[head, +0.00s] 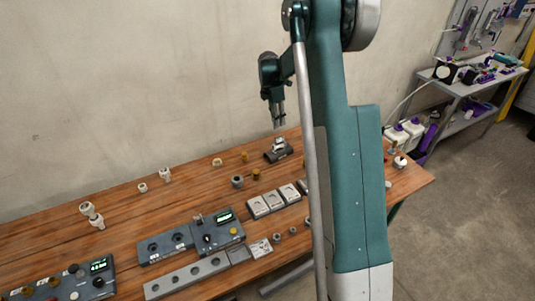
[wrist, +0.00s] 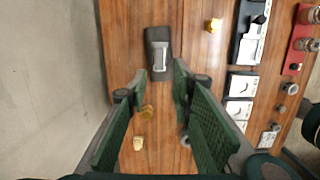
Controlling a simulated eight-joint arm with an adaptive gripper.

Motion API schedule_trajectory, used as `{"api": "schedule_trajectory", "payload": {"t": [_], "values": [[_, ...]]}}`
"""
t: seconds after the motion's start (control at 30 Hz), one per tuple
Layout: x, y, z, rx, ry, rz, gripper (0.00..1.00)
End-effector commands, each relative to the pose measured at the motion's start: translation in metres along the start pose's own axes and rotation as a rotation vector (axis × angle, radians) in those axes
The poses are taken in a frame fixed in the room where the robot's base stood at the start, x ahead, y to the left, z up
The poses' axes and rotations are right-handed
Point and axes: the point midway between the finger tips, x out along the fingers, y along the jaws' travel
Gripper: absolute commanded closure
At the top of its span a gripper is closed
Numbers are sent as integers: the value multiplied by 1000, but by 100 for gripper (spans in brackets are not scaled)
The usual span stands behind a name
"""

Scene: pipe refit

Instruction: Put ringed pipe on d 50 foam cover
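My gripper (wrist: 161,84) is open and empty, its green pads wide apart in the wrist view. In the head view my gripper (head: 278,113) hangs above the back of the wooden table. A dark block (head: 278,154) with a pale grey piece on it stands below; it also shows in the wrist view, with the block (wrist: 149,77) ahead of the fingertips and the grey piece (wrist: 160,55) on top. Pale panels with cutouts (head: 274,200) lie in a row on the table. I cannot read which item is the ringed pipe or the d 50 foam cover.
Pale fittings (head: 165,174) stand at the back left. Grey control units (head: 163,247) and a holed strip (head: 186,278) fill the front. My arm hides the table's right part.

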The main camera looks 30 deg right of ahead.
Motion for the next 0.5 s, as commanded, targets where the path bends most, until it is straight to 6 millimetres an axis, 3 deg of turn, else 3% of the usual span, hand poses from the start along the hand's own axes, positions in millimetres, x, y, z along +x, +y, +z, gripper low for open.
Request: {"api": "schedule_trajectory", "payload": {"t": [0.17, 0.5], "values": [[-22, -9, -10, 44, 0, 20, 76], [-89, -44, -42, 205, 9, 84, 76]]}}
